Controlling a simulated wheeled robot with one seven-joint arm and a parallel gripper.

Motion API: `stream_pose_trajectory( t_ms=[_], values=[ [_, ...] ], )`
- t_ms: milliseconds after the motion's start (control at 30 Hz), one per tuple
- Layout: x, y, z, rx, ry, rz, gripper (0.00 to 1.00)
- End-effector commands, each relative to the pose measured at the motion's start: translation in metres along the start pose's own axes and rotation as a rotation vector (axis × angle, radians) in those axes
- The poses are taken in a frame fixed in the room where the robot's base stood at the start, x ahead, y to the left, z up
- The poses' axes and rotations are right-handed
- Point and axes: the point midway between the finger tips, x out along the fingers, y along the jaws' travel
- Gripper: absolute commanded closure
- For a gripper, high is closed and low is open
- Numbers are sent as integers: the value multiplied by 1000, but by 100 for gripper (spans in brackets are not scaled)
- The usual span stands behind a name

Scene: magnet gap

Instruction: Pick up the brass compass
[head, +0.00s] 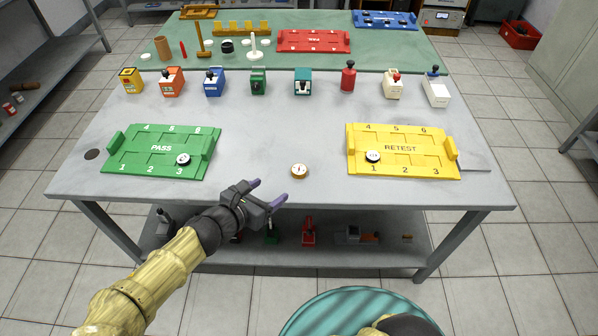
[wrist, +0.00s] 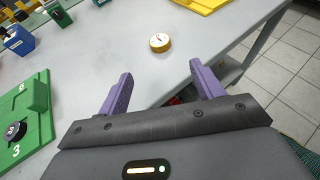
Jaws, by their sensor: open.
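The brass compass (head: 299,171) is a small round disc with a white face. It lies flat on the grey table between the green and yellow trays, near the front edge. It also shows in the wrist view (wrist: 160,42), ahead of the fingers. My gripper (head: 270,194) has purple fingers and is open and empty. In the head view it appears to the left of and nearer than the compass, by the table's front edge. In the wrist view both fingertips (wrist: 160,75) are apart, with bare table between them and the compass. Nothing hides the compass.
The green PASS tray (head: 140,160) holds a dark-and-white disc (head: 183,159). The yellow RETEST tray (head: 420,155) holds another (head: 373,156). Several coloured blocks with knobs, including a green one (head: 258,82), stand in a row behind. The table (head: 270,125) around the compass is clear.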

Motion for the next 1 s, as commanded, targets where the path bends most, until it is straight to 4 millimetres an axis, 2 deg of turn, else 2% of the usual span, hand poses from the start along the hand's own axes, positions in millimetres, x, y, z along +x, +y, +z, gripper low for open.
stream_pose_trajectory(
  t_ms=[100,400,533,867,1000],
  values=[
    [23,-1,-1,0,-3,-4,33],
    [73,-1,0,0,-2,-3,33],
    [82,0,0,-1,-1,0,33],
    [84,0,0,-1,0,-1,33],
    [97,0,-1,0,-1,-3,33]
  ],
)
